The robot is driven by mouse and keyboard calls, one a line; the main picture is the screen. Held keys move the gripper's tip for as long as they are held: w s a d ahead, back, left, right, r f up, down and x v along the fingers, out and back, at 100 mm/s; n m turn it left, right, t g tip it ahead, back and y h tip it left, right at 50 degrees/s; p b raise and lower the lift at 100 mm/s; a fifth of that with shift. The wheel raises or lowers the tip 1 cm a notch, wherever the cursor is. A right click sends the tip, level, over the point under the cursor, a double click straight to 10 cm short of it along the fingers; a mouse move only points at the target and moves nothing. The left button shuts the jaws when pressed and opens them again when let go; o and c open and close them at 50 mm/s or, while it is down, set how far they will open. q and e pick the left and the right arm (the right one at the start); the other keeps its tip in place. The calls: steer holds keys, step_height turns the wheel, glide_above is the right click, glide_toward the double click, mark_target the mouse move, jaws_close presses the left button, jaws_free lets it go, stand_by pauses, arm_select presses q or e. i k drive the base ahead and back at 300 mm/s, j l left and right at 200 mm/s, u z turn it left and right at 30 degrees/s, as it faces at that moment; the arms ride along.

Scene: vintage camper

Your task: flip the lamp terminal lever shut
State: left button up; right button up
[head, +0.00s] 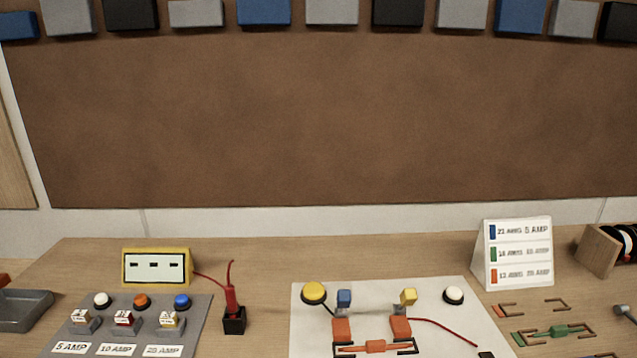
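A white board (440,335) lies on the bench at the lower middle. It carries two terminals with orange-red blocks, a left one (341,329) and a right one (400,328). A blue lever tip (344,297) stands behind the left block and a yellow lever tip (408,296) behind the right; both look raised. A short black lead joins a yellow dome (314,292) to the left terminal. A white dome (453,295) sits at the right. An orange jumper (375,347) lies in front of the blocks. No label shows which terminal is the lamp's. Neither gripper is in view.
A grey panel (200,312) with buttons and amp labels, a yellow meter (157,267) and a red probe in a black holder (234,320) are left. A wire-gauge sign (515,255), loose jumpers (560,332) and a spool rack (604,249) are right. Bare bench lies behind the board.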

mark_target(344, 299)
steer(key=k+l, duration=0.4)
steer(key=i+l, duration=0.1)
steer(key=l, duration=0.4)
steer(key=i+l+u, duration=0.15)
steer(key=l, duration=0.4)
